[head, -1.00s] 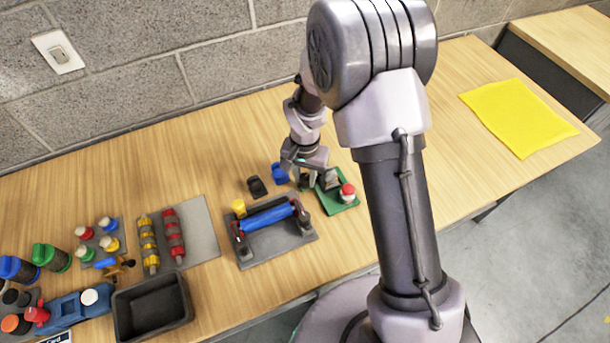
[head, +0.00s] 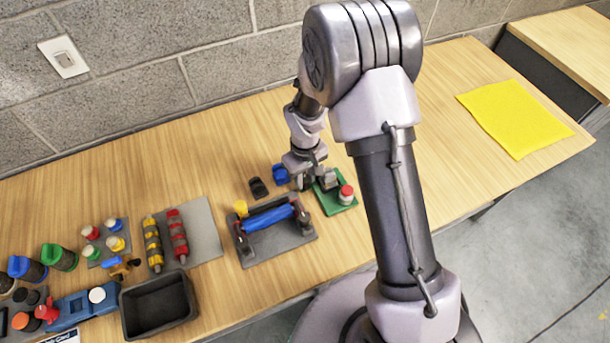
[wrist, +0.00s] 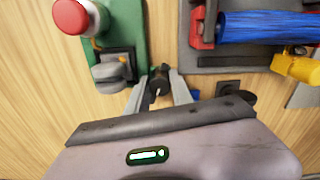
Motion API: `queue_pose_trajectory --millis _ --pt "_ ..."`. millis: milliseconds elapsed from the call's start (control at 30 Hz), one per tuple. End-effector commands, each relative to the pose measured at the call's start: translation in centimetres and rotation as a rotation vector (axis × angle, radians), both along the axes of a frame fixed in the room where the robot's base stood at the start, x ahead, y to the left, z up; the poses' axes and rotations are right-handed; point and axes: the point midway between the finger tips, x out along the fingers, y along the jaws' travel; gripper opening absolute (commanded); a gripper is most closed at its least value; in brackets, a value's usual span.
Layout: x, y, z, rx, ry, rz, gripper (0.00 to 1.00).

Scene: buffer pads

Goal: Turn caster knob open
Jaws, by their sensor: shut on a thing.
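A green board (head: 337,203) lies on the table beside my gripper (head: 307,184). It carries a red-and-white button (head: 346,194) and a grey knob (head: 329,179). In the wrist view the board (wrist: 125,20) is at the upper left, with the red button (wrist: 72,16) and the grey knob (wrist: 109,75). A small dark round knob (wrist: 158,77) is at the board's right edge, between the fingertips of my gripper (wrist: 160,88). My gripper is shut on this dark knob. Its lower part is hidden by the fingers, and its turn angle cannot be read.
A grey stand with a blue roller (head: 268,217) is close left of the board. A black piece (head: 258,188) and a blue piece (head: 280,174) stand behind it. A dark tray (head: 158,303) and several coloured parts lie further left. A yellow cloth (head: 515,117) lies right; the wood between is clear.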

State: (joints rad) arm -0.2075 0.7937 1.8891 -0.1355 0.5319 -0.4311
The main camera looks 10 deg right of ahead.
Motion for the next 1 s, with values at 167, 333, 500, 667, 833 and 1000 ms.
queue_pose_trajectory --millis 167,333,500,667,833,1000 --pt "0.06 0.01 0.19 0.0 -0.001 0.161 0.0" --pt "0.04 0.01 0.15 0.001 -0.001 0.307 0.0" --pt "0.07 0.02 0.15 0.0 -0.002 0.43 0.0" --pt "0.07 0.02 0.12 0.0 -0.002 0.519 0.0" --pt "0.04 0.0 0.07 0.0 -0.001 0.58 0.0" --pt "0.03 0.01 0.03 -0.001 0.0 0.613 0.0"
